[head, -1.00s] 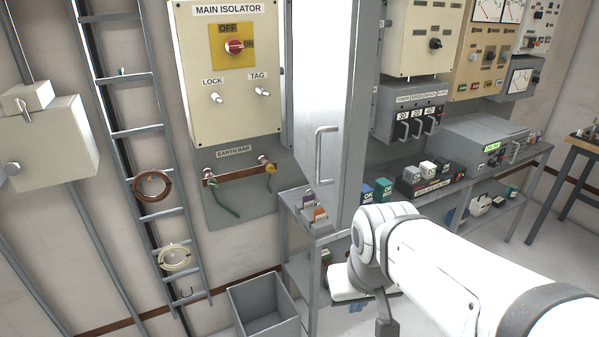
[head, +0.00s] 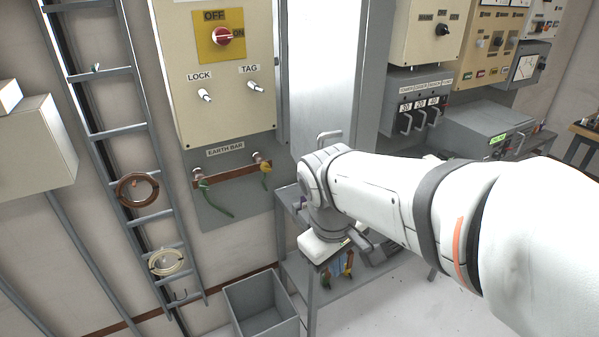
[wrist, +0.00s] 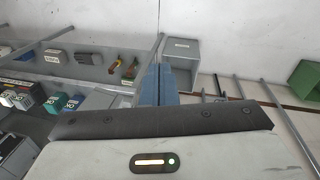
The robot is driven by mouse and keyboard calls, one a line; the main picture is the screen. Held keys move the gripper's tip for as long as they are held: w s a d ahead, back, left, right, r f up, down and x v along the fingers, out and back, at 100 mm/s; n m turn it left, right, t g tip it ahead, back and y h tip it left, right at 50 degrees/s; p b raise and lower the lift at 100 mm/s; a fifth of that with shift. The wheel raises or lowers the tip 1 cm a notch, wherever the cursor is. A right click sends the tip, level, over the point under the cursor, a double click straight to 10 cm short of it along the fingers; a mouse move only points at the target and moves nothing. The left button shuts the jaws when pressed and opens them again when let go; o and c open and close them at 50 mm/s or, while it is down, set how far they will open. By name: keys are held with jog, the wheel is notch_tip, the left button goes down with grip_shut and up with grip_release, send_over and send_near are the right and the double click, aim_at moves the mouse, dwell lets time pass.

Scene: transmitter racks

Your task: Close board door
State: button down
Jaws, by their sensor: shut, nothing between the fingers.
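The tall grey board door (head: 376,60) stands beside the main isolator panel and appears swung out from the wall. Its bar handle (head: 325,137) shows just above my arm; my arm hides the door's lower part. How far the door is open is hard to tell. My gripper (wrist: 157,84) shows in the wrist view with its blue fingers shut together and nothing between them. It points down over the shelf area. In the head view the fingers are hidden by my wrist. No contact between gripper and door can be seen.
The main isolator panel (head: 222,85) and earth bar (head: 232,174) are on the wall to the left. A grey bin (head: 262,303) stands on the floor below. A cable ladder (head: 110,130) is further left.

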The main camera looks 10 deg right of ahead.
jog(key=w+a+r+n+h+p, duration=0.4)
jog(key=w+a+r+n+h, duration=0.55)
jog(key=n, duration=0.45)
jog(key=w+d+f+y+p, duration=0.1)
jog(key=w+d+f+p, duration=0.1)
jog(key=d+f, duration=0.6)
jog(key=shift+w+d+f+y, duration=0.25)
jog(key=shift+w+d+y, duration=0.1)
jog(key=shift+d, duration=0.75)
jog(key=shift+d, duration=0.1)
